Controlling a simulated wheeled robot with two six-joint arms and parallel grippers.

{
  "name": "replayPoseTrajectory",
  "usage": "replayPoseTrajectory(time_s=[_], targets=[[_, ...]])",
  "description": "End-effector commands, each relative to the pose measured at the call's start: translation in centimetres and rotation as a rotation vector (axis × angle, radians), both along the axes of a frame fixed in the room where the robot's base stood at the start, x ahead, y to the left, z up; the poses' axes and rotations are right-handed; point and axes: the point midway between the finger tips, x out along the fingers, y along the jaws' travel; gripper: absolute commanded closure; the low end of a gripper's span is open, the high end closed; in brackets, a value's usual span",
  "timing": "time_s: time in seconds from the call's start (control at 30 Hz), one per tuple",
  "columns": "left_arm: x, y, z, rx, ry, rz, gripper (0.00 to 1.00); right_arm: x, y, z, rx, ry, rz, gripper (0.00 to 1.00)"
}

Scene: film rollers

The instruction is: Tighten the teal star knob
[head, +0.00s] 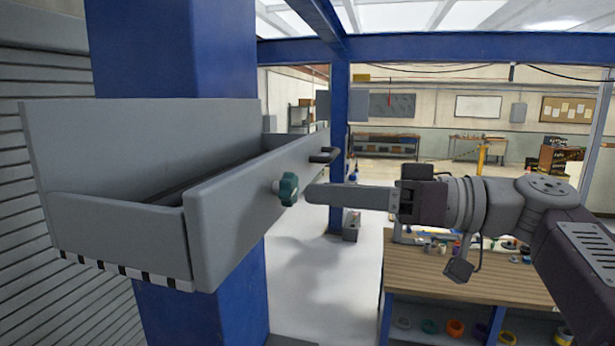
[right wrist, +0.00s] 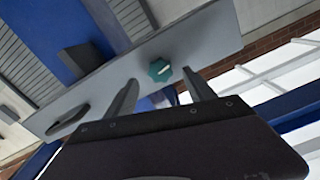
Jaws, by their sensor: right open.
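The teal star knob (head: 288,189) sits on the outer side of a grey box-like housing (head: 225,215) in the head view. My right gripper (head: 312,193) comes in from the right, its fingers pointing at the knob, with the tips close to it. In the right wrist view the knob (right wrist: 160,70) shows between and just beyond the two spread fingertips (right wrist: 160,82). The fingers are open and hold nothing. Whether a fingertip touches the knob I cannot tell. My left gripper is not in view.
A black handle (head: 323,155) sticks out of the same housing face, beyond the knob; it also shows in the right wrist view (right wrist: 68,121). A blue post (head: 180,50) stands behind the housing. A wooden workbench (head: 470,275) with small items stands below my right arm.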

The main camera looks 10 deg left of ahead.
Motion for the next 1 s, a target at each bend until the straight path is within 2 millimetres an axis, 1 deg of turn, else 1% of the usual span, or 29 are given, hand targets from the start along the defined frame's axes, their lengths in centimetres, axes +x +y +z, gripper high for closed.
replayPoseTrajectory(time_s=[0.03,0.1,0.2,0.3,0.5,0.53,0.73,0.77,1.0], targets=[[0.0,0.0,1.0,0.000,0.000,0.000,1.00,-0.1,1.1,0.6,0.000,0.002,0.005,0.37],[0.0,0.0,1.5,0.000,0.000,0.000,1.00,-0.1,2.2,0.5,-0.001,0.002,0.004,0.37],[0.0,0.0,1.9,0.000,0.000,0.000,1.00,0.1,3.3,0.3,-0.001,0.002,0.002,0.37],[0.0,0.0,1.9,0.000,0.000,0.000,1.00,0.1,3.8,0.1,-0.001,0.001,0.000,0.37],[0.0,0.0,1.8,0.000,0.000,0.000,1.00,0.2,3.9,0.0,-0.001,0.001,-0.001,0.37],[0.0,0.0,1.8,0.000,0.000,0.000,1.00,0.2,3.9,0.0,-0.001,0.001,-0.001,0.40],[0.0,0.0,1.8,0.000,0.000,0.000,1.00,0.2,3.8,0.0,-0.001,0.001,-0.001,0.96],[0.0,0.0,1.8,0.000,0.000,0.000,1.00,0.2,3.8,0.0,-0.001,0.001,-0.001,1.00],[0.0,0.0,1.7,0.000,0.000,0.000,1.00,0.1,3.8,0.0,0.001,0.025,-0.001,1.00]])
